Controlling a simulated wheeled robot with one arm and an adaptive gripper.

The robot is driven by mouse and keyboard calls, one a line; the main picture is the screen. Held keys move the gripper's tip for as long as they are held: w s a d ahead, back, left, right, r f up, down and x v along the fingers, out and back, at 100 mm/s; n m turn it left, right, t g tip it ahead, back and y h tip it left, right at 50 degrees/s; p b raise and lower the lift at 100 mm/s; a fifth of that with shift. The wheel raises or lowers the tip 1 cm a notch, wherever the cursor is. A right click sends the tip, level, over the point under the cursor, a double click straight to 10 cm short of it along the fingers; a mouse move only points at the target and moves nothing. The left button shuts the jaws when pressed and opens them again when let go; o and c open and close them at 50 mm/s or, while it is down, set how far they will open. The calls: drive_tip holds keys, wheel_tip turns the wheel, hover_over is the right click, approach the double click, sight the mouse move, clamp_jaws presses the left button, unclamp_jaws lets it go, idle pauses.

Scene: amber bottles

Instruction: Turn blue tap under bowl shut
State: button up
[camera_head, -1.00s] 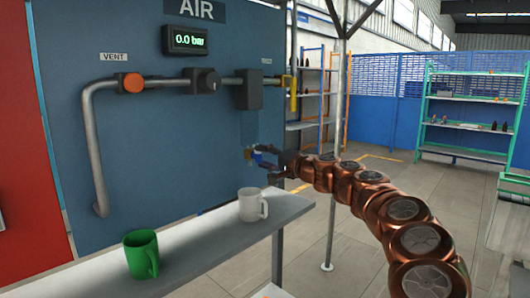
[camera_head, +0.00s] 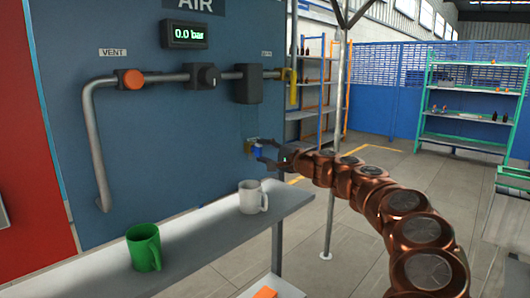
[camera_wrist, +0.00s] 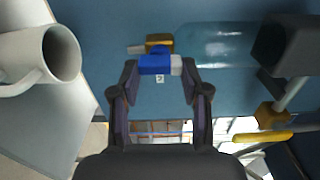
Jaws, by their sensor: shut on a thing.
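The blue tap (camera_head: 257,149) sits on a brass fitting low on the blue panel. In the wrist view the blue tap (camera_wrist: 156,65) lies between my fingertips, with its brass body (camera_wrist: 159,40) behind it. My gripper (camera_head: 262,152) is shut on the tap's blue handle from the right; it also shows in the wrist view (camera_wrist: 160,72). A clear bowl (camera_wrist: 218,44) shows beside the tap in the wrist view; in the head view it is only a faint shape above the tap.
A white mug (camera_head: 252,197) and a green mug (camera_head: 144,247) stand on the grey shelf (camera_head: 205,237) below the panel. A dark box (camera_head: 248,84) and a yellow handle (camera_head: 291,88) are above the tap. The pressure display (camera_head: 184,35) reads 0.0 bar. A metal post stands right of the panel.

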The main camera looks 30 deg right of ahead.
drive_tip(key=o, duration=1.1)
drive_tip(key=shift+o, duration=0.2)
drive_tip(key=v, duration=1.2)
